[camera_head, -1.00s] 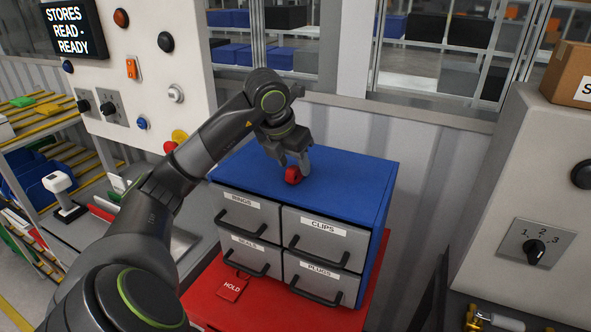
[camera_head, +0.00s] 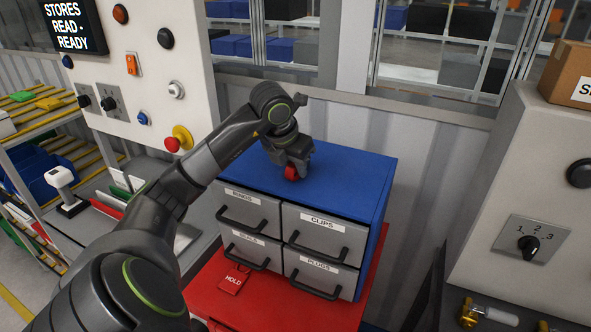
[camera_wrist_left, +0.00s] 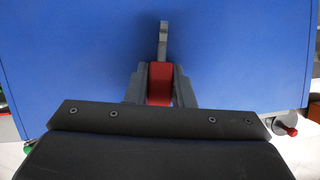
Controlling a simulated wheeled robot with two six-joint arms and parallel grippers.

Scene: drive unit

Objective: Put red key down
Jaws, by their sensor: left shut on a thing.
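The red key (camera_head: 291,172) is at the blue top (camera_head: 345,172) of the drawer cabinet, between the fingers of my left gripper (camera_head: 298,165). In the left wrist view the key's red head (camera_wrist_left: 160,82) sits between the two grey fingers, and its grey shaft (camera_wrist_left: 163,40) points away over the blue top. My left gripper is shut on the key. I cannot tell whether the key touches the cabinet top. My right gripper is not in view.
The cabinet has drawers labelled RINGS, CLIPS (camera_head: 322,230), SEALS and PLUGS, and stands on a red surface (camera_head: 212,285) with a red HOLD tag (camera_head: 233,280). Much of the blue top is clear. A control panel (camera_head: 150,75) with knobs stands at the left, another panel (camera_head: 530,190) at the right.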

